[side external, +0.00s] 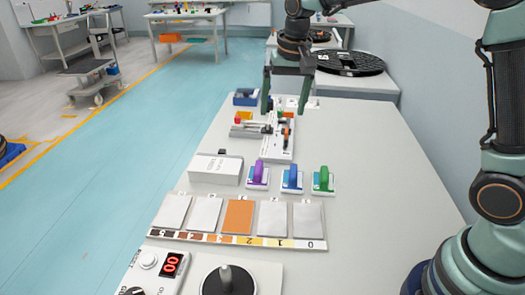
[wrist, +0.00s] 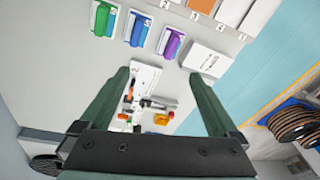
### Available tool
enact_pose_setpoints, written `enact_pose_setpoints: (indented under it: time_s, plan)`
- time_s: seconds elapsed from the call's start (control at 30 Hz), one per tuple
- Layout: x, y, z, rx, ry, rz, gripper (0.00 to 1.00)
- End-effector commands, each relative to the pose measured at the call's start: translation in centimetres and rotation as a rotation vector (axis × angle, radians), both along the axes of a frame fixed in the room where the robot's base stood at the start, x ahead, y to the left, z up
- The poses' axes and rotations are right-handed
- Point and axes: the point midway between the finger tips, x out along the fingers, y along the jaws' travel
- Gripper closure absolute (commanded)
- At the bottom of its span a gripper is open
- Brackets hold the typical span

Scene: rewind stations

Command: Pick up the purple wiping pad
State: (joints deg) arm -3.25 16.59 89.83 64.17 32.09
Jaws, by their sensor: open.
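The purple wiping pad (side external: 258,174) stands on the table, at the left end of a row of three pads. It also shows in the wrist view (wrist: 170,42), at the right end of the row. The blue pad (side external: 291,179) and the green pad (side external: 323,179) stand beside it. My gripper (side external: 289,106) is open and empty above the far part of the table, beyond the pads. In the wrist view its two green fingers (wrist: 160,85) are spread wide, with no pad between them.
A white box (side external: 216,169) stands just left of the purple pad. A numbered strip of plates (side external: 238,217), one orange, lies nearer the camera. A small fixture with an orange-handled part (side external: 287,134) lies below my gripper. A control box with a red display (side external: 172,265) is at the front.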

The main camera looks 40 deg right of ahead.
Motion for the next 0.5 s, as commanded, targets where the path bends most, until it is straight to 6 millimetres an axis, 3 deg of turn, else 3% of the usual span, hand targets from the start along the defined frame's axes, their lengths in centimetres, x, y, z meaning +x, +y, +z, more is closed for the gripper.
enact_pose_setpoints:
  time_s: [0.2,0.5]
  plan:
    - [4.2,1.1,-5.1,0.012,0.095,-0.132,0.04]
    - [6.5,1.9,-9.7,0.011,0.161,-0.243,0.04]
